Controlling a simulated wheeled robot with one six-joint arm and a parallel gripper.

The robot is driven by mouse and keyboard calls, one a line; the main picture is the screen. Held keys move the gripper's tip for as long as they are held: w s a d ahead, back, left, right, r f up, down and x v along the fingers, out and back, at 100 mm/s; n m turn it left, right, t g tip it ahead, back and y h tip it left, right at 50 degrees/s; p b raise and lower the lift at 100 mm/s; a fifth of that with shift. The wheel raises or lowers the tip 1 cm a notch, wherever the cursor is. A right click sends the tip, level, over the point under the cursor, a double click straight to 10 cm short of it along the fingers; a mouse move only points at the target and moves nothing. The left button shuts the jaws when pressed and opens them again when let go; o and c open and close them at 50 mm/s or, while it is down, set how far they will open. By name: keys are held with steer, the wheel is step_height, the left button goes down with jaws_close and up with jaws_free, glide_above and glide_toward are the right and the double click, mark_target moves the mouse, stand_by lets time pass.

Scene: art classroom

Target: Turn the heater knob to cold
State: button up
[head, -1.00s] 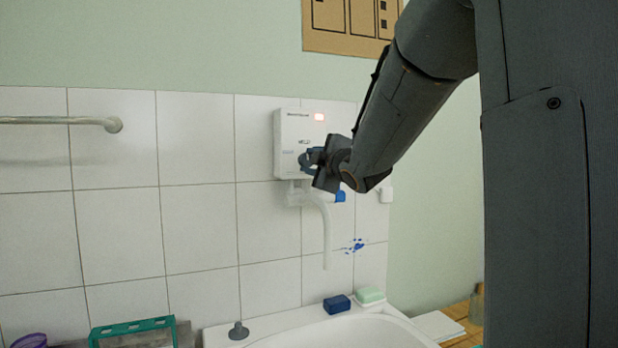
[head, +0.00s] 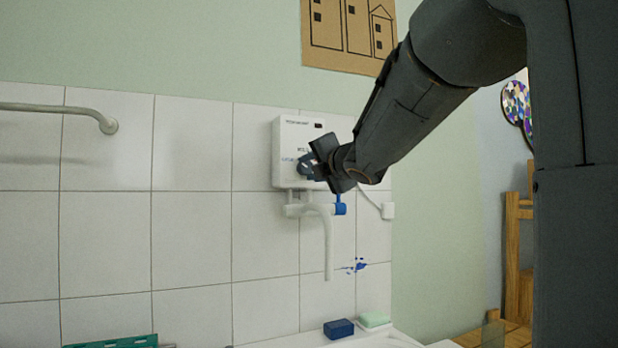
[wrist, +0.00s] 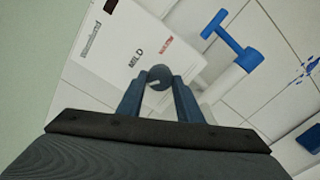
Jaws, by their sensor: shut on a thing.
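The white wall heater (head: 288,140) hangs on the tiles in the head view, its small indicator window dark. Its round dark knob (wrist: 159,76) shows in the wrist view, with a white mark toward the lower left. The heater face (wrist: 112,55) bears the word MILD above the knob and a red word, seemingly WARM, to the upper right. My gripper (wrist: 158,86) is shut on the knob, one finger on each side. In the head view my gripper (head: 318,160) covers most of the knob. A third label, left of the knob, is too small to read surely.
A white spout (head: 328,245) and a blue valve handle (head: 340,208) hang below the heater, close to my gripper; the blue handle (wrist: 232,36) also shows in the wrist view. Blue soap (head: 339,328) and green soap (head: 373,319) lie below. A towel rail (head: 60,109) is at left.

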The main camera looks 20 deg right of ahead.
steer(key=shift+n+b, duration=0.35)
steer(key=shift+n, duration=0.25)
steer(key=o, duration=1)
steer(key=shift+o, duration=0.2)
steer(key=shift+s, duration=3.95)
steer(key=shift+a, duration=0.15)
